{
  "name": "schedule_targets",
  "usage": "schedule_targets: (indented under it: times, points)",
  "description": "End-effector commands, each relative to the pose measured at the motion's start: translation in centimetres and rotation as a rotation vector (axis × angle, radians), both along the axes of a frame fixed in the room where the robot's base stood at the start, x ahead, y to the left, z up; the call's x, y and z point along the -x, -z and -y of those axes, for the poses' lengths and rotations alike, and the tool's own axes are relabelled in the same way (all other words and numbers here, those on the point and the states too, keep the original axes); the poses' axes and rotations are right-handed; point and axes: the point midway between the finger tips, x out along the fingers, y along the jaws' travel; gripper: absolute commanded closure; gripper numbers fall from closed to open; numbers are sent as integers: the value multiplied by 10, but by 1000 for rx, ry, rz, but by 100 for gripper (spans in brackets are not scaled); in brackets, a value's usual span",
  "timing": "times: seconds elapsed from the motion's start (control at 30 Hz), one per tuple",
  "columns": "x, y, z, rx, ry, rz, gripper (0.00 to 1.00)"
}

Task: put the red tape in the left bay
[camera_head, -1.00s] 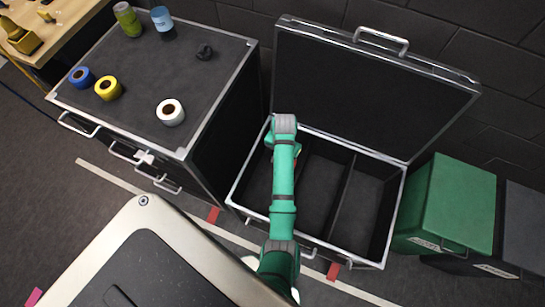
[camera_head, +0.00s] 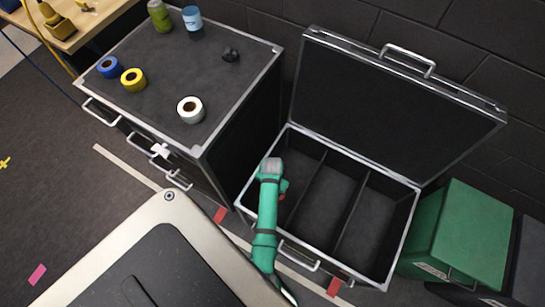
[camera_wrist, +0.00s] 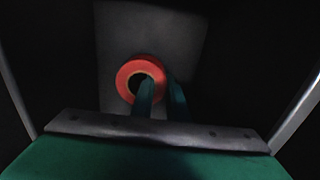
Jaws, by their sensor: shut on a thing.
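The open black case (camera_head: 411,226) has three bays split by two dividers. Its left bay (camera_head: 305,158) is partly covered by my arm. My gripper (camera_head: 283,190) is over or in the front part of this left bay, mostly hidden by my own wrist.
A black drawer cabinet (camera_head: 240,95) on the left holds white (camera_head: 190,109), yellow (camera_head: 133,79) and blue (camera_head: 109,67) tape rolls, a small dark object and two cans. The case lid (camera_head: 390,100) stands open behind. A green box (camera_head: 465,230) stands right. The middle and right bays look empty.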

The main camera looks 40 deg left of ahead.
Motion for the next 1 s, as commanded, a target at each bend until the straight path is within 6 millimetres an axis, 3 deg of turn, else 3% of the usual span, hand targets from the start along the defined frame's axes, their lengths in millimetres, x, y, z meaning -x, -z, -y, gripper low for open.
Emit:
schedule_targets:
  times: [0.23, 0.67, 0.7, 0.73, 1.0]
  points:
    - [0, 31, 0, 1, 0, -1, 100]
    - [0, 36, 1, 0, 1, -1, 100]
    - [0, 36, 1, 0, 2, -1, 77]
    - [0, 36, 1, 0, 2, -1, 70]
    - [-1, 36, 1, 0, 4, -1, 68]
